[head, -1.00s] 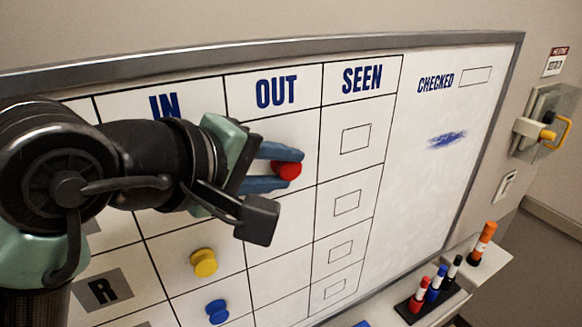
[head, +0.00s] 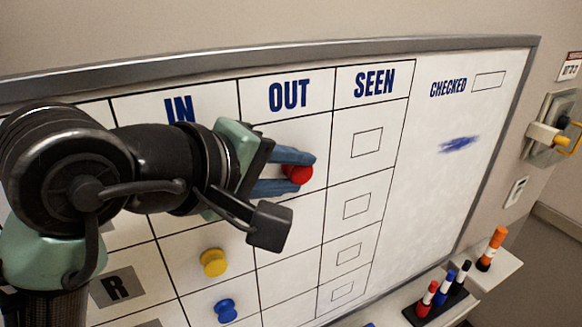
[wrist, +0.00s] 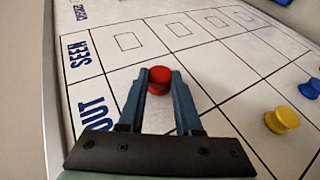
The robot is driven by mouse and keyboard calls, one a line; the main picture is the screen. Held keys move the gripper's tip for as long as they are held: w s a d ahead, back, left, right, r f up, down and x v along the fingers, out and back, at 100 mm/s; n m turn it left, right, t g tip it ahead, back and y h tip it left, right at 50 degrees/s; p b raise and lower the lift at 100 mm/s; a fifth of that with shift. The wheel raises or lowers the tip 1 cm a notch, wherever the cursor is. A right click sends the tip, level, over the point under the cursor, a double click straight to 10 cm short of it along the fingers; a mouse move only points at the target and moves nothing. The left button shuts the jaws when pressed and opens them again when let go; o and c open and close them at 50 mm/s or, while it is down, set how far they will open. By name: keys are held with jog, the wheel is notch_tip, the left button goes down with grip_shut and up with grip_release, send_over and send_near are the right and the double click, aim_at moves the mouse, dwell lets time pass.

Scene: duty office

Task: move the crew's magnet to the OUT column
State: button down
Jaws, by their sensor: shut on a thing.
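The red magnet (head: 299,174) is between the blue fingers of my gripper (head: 302,172), which are shut on it. It is over the top row of the OUT column, under the OUT heading (head: 289,95). In the wrist view the red magnet (wrist: 159,75) sits between the fingertips of my gripper (wrist: 159,84). I cannot tell whether it touches the whiteboard (head: 425,190). My arm hides much of the IN column and the row labels at the left.
A yellow magnet (head: 213,262) and a blue magnet (head: 225,310) are lower in the IN column. Markers (head: 443,290) stand in a holder on a ledge at the lower right. A wall fixture (head: 552,130) is right of the board.

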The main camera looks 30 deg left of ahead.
jog(key=shift+w+a, duration=0.25)
jog(key=shift+a, duration=0.05)
dwell(0.5)
jog(key=c, duration=0.5)
grip_release()
jog(key=shift+d, duration=0.1)
jog(key=shift+s, duration=0.1)
jog(key=shift+s+r+p, duration=0.3)
jog(key=shift+p, duration=0.15)
jog(key=p+v, duration=0.7)
jog(key=v, duration=0.5)
